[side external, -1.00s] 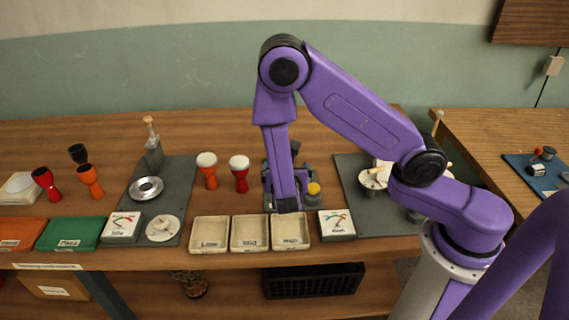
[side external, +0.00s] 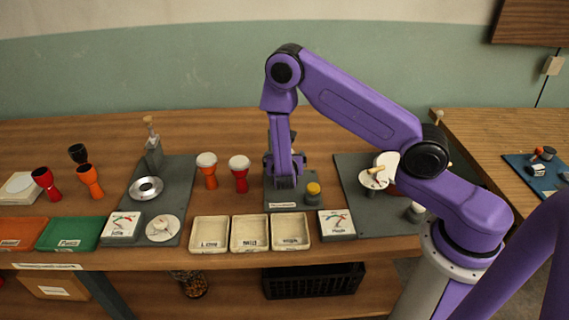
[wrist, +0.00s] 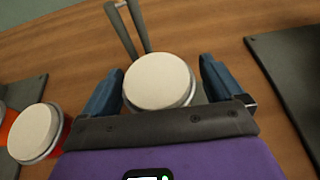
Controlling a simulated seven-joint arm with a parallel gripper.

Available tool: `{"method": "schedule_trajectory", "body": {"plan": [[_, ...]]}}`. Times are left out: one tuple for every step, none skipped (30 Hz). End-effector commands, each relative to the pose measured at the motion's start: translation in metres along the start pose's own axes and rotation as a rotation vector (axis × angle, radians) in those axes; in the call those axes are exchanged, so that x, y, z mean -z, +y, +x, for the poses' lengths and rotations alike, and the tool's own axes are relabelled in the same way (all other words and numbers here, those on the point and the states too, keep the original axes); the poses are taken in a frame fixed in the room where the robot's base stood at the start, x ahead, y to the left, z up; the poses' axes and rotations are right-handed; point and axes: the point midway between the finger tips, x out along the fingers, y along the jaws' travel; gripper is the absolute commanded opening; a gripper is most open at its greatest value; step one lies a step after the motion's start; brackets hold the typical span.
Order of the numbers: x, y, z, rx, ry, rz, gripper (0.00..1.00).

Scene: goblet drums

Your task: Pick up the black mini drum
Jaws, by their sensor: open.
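In the wrist view a small drum with a cream head and grey rim (wrist: 158,80) stands between the two blue fingers of my gripper (wrist: 161,70). The fingers are open, one on each side, with a gap on the right. The drum's body is hidden below its head, so I cannot tell its colour. In the side view my gripper (side external: 285,165) is over a grey fixture (side external: 280,205), and my arm hides most of what it surrounds.
Red (side external: 239,175) and orange (side external: 207,172) drums with cream heads stand left of my gripper. A yellow knob (side external: 313,189) is on the fixture's right. Three cream trays (side external: 250,248) line the front. Grey mats lie on both sides. Two grey rods (wrist: 130,25) show beyond the drum.

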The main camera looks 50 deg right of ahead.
Motion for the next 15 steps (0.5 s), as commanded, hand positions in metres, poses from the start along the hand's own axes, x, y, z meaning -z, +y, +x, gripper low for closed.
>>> {"method": "schedule_trajectory", "body": {"plan": [[0.0001,-0.0005,0.0025,0.001,0.0,0.0,0.94],[0.0001,-0.0005,0.0031,0.001,0.001,0.0,0.94],[0.0001,-0.0005,0.0034,0.0,0.001,-0.001,0.94],[0.0002,-0.0004,0.0034,0.0,0.001,-0.001,0.94],[0.0001,-0.0004,0.0033,0.0,0.001,-0.001,0.94],[0.0001,-0.0004,0.0032,0.0,0.001,-0.001,0.94],[0.0001,-0.0003,0.0031,0.0,0.001,-0.001,0.94],[0.0001,-0.0003,0.003,0.0,0.001,-0.001,0.94],[0.0001,-0.0003,0.003,0.0,0.001,-0.001,0.81],[0.0001,-0.0003,0.0029,0.0,0.001,-0.001,0.71],[0.0001,-0.0003,0.0029,0.0,0.001,-0.001,0.61],[0.0001,-0.0003,0.0028,0.0,0.001,-0.001,0.48],[0.0002,-0.0003,0.0028,0.0,0.001,-0.001,0.39],[0.0002,-0.0003,0.0027,0.0,0.001,-0.001,0.37],[0.0,-0.0002,0.0027,0.0,0.0,0.0,0.32]]}}
